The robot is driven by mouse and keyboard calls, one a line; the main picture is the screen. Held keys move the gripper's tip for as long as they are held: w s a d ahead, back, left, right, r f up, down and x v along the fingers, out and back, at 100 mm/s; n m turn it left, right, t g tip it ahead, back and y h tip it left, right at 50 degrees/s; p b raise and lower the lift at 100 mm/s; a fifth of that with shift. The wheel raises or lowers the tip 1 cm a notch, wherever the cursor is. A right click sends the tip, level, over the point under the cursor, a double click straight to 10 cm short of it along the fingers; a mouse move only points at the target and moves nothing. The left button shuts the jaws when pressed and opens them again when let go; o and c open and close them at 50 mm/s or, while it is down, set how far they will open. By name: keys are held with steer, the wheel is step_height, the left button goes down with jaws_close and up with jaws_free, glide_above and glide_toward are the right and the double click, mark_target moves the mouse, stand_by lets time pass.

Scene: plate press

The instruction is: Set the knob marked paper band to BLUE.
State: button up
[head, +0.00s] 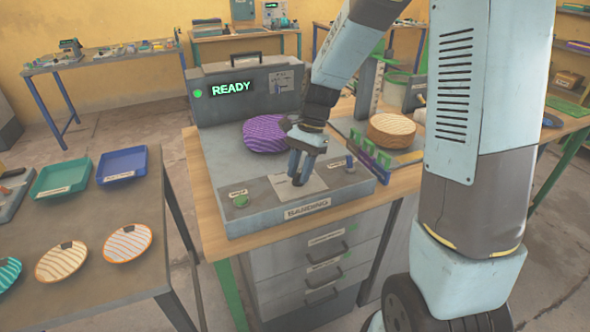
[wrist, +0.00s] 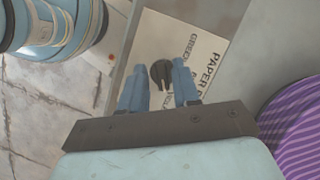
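The knob (wrist: 161,74) marked paper band is dark and round, on a pale label plate (wrist: 205,35) in the wrist view. The lettering reads "PAPER B…" and "GREEN"; the rest is covered or too small to read. My gripper (head: 298,172) points down over the plate. In the wrist view its two blue fingers (wrist: 158,75) are apart, with the knob between their tips. Contact cannot be told. The knob's setting is unclear.
A purple striped stack (head: 264,134) lies on the machine behind my gripper. A green button (head: 240,201) is at the panel's left and a small blue lever (head: 349,163) at its right. The display (head: 231,88) reads READY. Trays and striped plates lie on the left table (head: 95,285).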

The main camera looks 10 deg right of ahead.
jaws_close()
